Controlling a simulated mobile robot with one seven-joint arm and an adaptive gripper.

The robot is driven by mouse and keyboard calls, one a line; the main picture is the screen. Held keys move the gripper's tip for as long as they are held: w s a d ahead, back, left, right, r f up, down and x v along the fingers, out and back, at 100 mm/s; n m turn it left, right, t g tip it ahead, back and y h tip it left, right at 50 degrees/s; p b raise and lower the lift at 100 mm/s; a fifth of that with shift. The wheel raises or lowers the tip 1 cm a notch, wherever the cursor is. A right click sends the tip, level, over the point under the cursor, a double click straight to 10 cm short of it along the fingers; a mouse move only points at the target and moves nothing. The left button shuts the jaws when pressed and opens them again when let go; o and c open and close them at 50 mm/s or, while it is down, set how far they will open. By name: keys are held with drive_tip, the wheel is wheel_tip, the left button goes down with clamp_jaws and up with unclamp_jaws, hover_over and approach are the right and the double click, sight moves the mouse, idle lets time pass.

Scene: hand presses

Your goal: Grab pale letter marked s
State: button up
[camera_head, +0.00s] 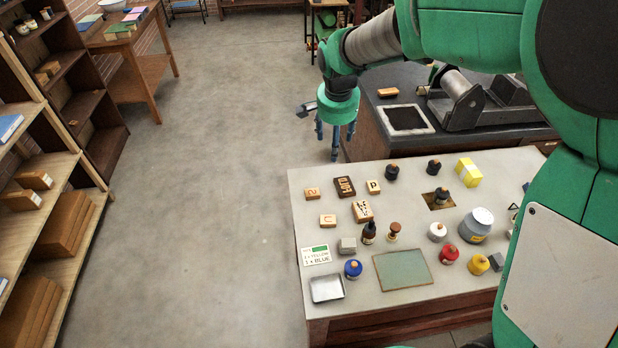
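A small pale wooden letter block (312,193) lies at the table's far left corner. Its dark mark looks like an S or a 2, too small to read surely. Other pale blocks lie near it: one marked P (373,187) and one marked U (327,220). My gripper (335,141) hangs with its blue fingers pointing down, beyond the table's far edge and above and slightly right of the S-like block in the picture. The fingers are spread apart with nothing seen between them. It does not touch any block.
The table (296,235) also holds a dark letter block (345,187), a block with several marks (361,211), bottles, a green plate (402,269) and a metal tray (327,288). A dark counter with a press (470,100) stands behind. Floor left of the table is clear.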

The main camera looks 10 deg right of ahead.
drive_tip(key=w+a+f+m, duration=0.1)
drive_tip(key=w+f, duration=0.3)
drive_tip(key=f, duration=0.4)
drive_tip(key=w+a+f+m+g+p, duration=0.1)
drive_tip(key=w+a+f+m, duration=0.1)
drive_tip(key=w+f, duration=0.3)
drive_tip(key=w+a+f+m+g, duration=0.1)
drive_tip(key=w+f, duration=0.3)
drive_tip(key=f, duration=0.7)
drive_tip(key=shift+w+a+f+m+h, duration=0.25)
drive_tip(key=shift+w+a+m+h, duration=0.05)
drive_tip(key=shift+a+m, duration=0.3)
drive_tip(key=shift+f, duration=0.1)
hover_over(312, 192)
drive_tip(key=f, duration=0.7)
drive_tip(key=shift+s+a+f, duration=0.1)
drive_tip(key=shift+s+a, duration=0.1)
drive_tip(key=shift+s, duration=0.15)
drive_tip(key=shift+f, duration=0.55)
drive_tip(key=shift+f, duration=0.1)
drive_tip(key=shift+w+d+f, duration=0.1)
drive_tip(key=shift+w+f, duration=0.1)
drive_tip(key=shift+f, duration=1.1)
drive_tip(key=shift+w+d+f, duration=0.1)
drive_tip(key=shift+w+f, duration=0.05)
drive_tip(key=shift+f, duration=1.1)
